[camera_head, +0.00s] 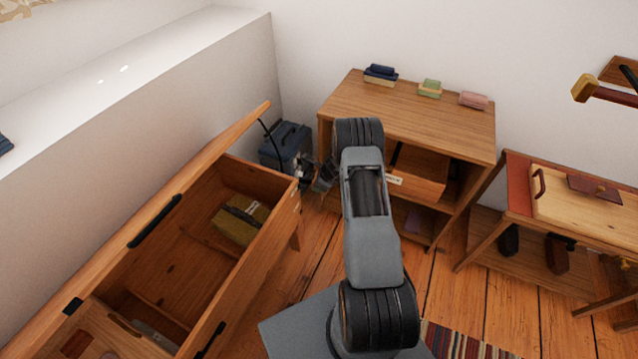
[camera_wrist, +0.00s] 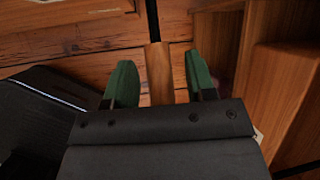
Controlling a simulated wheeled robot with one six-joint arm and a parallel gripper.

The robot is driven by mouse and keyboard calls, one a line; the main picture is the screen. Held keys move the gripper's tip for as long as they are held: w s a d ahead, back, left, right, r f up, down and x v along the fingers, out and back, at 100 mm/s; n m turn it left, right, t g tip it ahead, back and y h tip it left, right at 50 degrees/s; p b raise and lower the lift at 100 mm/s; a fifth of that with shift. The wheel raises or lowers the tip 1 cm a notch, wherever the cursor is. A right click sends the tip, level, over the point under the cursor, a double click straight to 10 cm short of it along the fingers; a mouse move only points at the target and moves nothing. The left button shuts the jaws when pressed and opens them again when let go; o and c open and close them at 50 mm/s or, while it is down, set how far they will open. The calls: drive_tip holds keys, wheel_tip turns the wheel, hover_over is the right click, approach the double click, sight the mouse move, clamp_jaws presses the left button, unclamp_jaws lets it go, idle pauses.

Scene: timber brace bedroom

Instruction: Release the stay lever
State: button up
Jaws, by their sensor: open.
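An open wooden chest (camera_head: 262,262) stands at the left in the head view, its lid (camera_head: 185,185) raised. A thin dark stay (camera_head: 270,137) runs from the lid's far end down toward the chest's far right corner. I cannot make out a separate lever on it. My gripper (camera_head: 309,178) is just right of that corner, partly hidden by my arm. In the wrist view the green fingertips (camera_wrist: 160,80) are apart. A narrow wooden strip (camera_wrist: 159,66) shows between them; I cannot tell whether it is touched.
A dark blue case (camera_head: 286,143) stands behind my gripper. A wooden cabinet (camera_head: 420,110) with an open drawer (camera_head: 420,175) is close on the right. A bench (camera_head: 515,205) stands farther right. Bare floor (camera_head: 480,300) lies in front of the cabinet.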

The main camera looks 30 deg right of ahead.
drive_tip(key=p+v, duration=0.2)
drive_tip(key=v, duration=1.1)
drive_tip(key=shift+r, duration=0.15)
drive_tip(key=s+a+r+n+g+y+p, duration=0.2)
drive_tip(key=s+a+r+n+g, duration=0.2)
drive_tip(key=s+a+r+n, duration=0.7)
drive_tip(key=s+a+r+n+h+p, duration=0.1)
drive_tip(key=s+a+r+n+p, duration=0.2)
drive_tip(key=r, duration=0.5)
drive_tip(key=s+a+r+n+t+h+p, duration=0.1)
drive_tip(key=s+a+r+n+p, duration=0.1)
drive_tip(key=s+r+n, duration=0.3)
drive_tip(key=s+a+r+n+t+h+p, duration=0.1)
drive_tip(key=s+a+r+n+h+p, duration=0.1)
drive_tip(key=r+n, duration=0.6)
wheel_tip(320, 180, up, 5)
drive_tip(key=shift+s+a+f+p, duration=0.15)
drive_tip(key=shift+s+a+p, duration=0.7)
drive_tip(key=shift+s+p, duration=0.15)
drive_tip(key=shift+c, duration=0.4)
